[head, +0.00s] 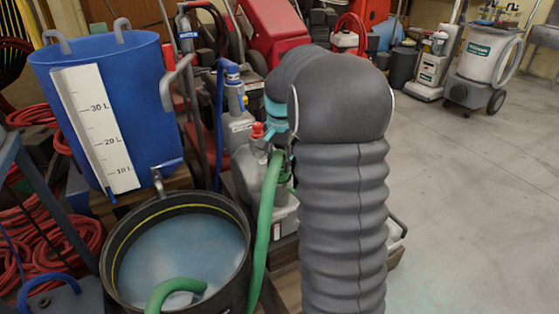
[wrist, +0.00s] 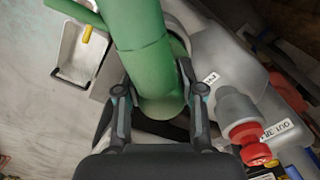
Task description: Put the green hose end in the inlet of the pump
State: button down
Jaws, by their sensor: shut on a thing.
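The green hose (head: 267,225) rises beside the dark tub to the grey pump (head: 284,217). In the wrist view the green hose end (wrist: 158,85) is between the fingers of my gripper (wrist: 160,97), which is shut on it. The pump (wrist: 215,50) lies just behind and to the right of the hose there, with a small label near the hose and an OUT label by a red cap (wrist: 251,143). The inlet's mouth is hidden behind the hose, so I cannot tell whether the end is in it. In the head view my arm hides most of the gripper.
The dark tub (head: 117,252) holds cloudy water and a green hose piece (head: 172,290). A blue bucket (head: 140,75) with a litre scale stands behind it. Red hoses lie at the left. Grey cleaning machines (head: 490,60) stand far right; the floor (head: 470,190) before them is clear.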

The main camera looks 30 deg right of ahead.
jog(key=shift+f+b, duration=0.5)
jog(key=shift+f, duration=0.5)
jog(key=c, duration=0.6)
grip_release()
jog(key=shift+c, duration=0.2)
notch_tip(320, 180, up, 12)
jog(key=shift+s+d, duration=0.1)
